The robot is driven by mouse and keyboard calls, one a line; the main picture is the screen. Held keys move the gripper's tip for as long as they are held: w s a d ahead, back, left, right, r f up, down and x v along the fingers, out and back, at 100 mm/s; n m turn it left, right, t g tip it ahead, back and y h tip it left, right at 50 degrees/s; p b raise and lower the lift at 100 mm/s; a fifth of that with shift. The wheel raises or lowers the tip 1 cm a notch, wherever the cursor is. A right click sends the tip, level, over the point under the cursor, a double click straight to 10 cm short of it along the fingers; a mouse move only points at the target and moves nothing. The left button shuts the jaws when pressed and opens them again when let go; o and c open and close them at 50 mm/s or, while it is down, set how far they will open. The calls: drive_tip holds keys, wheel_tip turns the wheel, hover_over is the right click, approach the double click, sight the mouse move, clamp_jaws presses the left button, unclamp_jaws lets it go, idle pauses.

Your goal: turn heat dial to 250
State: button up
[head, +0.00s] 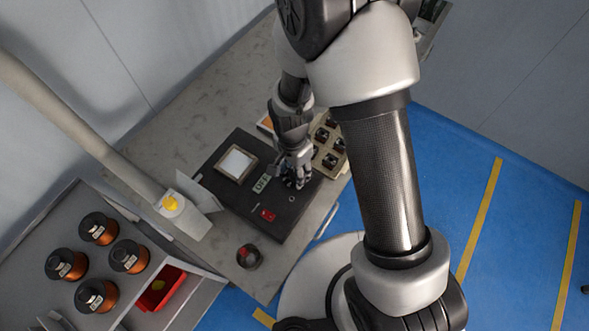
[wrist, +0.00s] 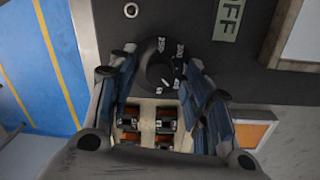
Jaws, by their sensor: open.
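The heat dial (wrist: 158,70) is a round black knob on the black control box (head: 232,196). White numbers ring it, with 250 and 300 readable on its far side in the wrist view; I cannot tell the exact setting. My gripper (wrist: 160,62) is open, with one finger on each side of the dial. Whether the fingers touch it, I cannot tell. In the head view my gripper (head: 295,180) is over the right part of the box and hides the dial.
The box carries a green OFF label (head: 262,183), a red switch (head: 268,215) and a white screen (head: 237,164). A beige tray (head: 321,158) with several copper coils stands close behind the dial. A dark round object (head: 249,257) sits on the bench front. Copper spools (head: 98,228) stand at left.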

drive_tip(key=shift+c, duration=0.2)
drive_tip(key=c, duration=1)
drive_tip(key=shift+c, duration=0.2)
